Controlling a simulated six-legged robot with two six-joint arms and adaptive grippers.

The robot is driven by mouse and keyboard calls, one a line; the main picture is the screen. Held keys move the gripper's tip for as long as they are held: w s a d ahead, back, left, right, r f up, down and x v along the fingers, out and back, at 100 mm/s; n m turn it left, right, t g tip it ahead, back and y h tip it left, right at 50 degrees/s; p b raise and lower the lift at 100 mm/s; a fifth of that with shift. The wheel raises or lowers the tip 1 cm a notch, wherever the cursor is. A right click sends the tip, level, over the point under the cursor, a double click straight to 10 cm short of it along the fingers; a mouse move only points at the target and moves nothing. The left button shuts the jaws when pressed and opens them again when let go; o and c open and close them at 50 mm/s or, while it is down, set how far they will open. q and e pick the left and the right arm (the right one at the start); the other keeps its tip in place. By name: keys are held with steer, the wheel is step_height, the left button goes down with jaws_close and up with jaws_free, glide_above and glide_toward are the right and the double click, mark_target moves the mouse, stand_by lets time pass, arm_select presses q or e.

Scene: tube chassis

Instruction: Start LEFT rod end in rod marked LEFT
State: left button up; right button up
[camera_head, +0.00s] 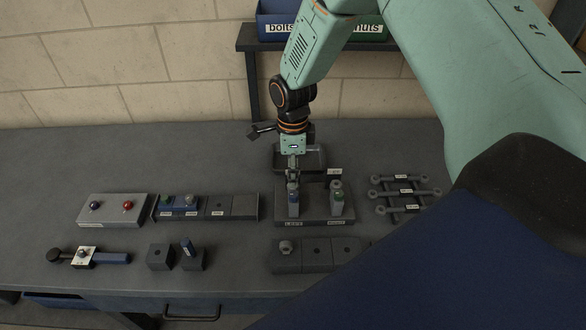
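The rod marked LEFT (293,208), with a blue band, stands upright in a dark block (315,218) with LEFT and RIGHT labels on its front. My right gripper (293,180) points straight down over this rod. Its fingers are close together around a small grey piece at the rod's top, which looks like the LEFT rod end; the fingers mostly hide it. Whether its thread sits in the rod cannot be told. Beside it, the green-banded rod (338,205) stands upright with a ringed rod end on top. My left gripper is not in view.
A dark tray (314,158) lies behind the block. Several finished-looking links (405,192) lie to the right. A button box (112,209), a sorting tray (231,206) and small blocks (160,256) stand left. Bolt and nut bins (277,22) are behind. The back left bench is clear.

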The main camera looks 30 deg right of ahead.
step_height(320, 180, up, 12)
stand_by(0.6)
stand_by(0.4)
